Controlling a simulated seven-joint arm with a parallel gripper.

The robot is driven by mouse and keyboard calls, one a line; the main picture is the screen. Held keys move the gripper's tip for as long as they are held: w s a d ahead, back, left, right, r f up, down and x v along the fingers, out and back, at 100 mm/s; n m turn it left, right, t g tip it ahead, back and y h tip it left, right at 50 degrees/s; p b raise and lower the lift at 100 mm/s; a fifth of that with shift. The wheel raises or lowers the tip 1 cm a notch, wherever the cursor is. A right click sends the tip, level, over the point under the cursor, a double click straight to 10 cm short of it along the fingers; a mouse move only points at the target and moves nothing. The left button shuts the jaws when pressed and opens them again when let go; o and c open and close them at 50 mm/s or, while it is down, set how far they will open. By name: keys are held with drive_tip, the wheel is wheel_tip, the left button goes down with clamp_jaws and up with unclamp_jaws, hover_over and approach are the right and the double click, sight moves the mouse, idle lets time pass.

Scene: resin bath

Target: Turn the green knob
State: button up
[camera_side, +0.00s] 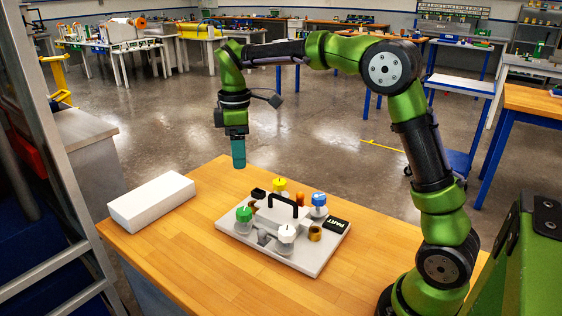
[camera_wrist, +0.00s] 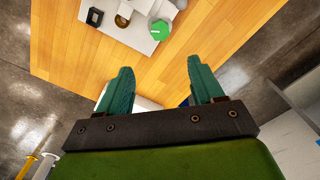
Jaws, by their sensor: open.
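The green knob (camera_side: 244,214) stands on the left corner of a light grey board (camera_side: 313,262) on the wooden table. In the wrist view the green knob (camera_wrist: 160,29) shows at the top, beyond the fingertips. My gripper (camera_side: 239,166) hangs pointing down above the far side of the table, higher than the board and apart from the green knob. In the wrist view its two teal fingers (camera_wrist: 159,77) are spread with nothing between them.
The board also carries a yellow knob (camera_side: 280,185), a blue knob (camera_side: 319,199), a white knob (camera_side: 287,232), a black handle (camera_side: 283,199) and a black block marked PART (camera_side: 337,225). A white box (camera_side: 152,201) lies at the table's left. The front of the table is clear.

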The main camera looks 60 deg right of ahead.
sight(243, 211)
wheel_tip(243, 211, down, 17)
drive_tip(key=shift+r, duration=0.15)
drive_tip(key=shift+c, duration=0.3)
drive_tip(key=c, duration=1)
drive_tip(key=m, duration=0.5)
drive_tip(key=shift+m, duration=0.4)
drive_tip(key=m, duration=0.5)
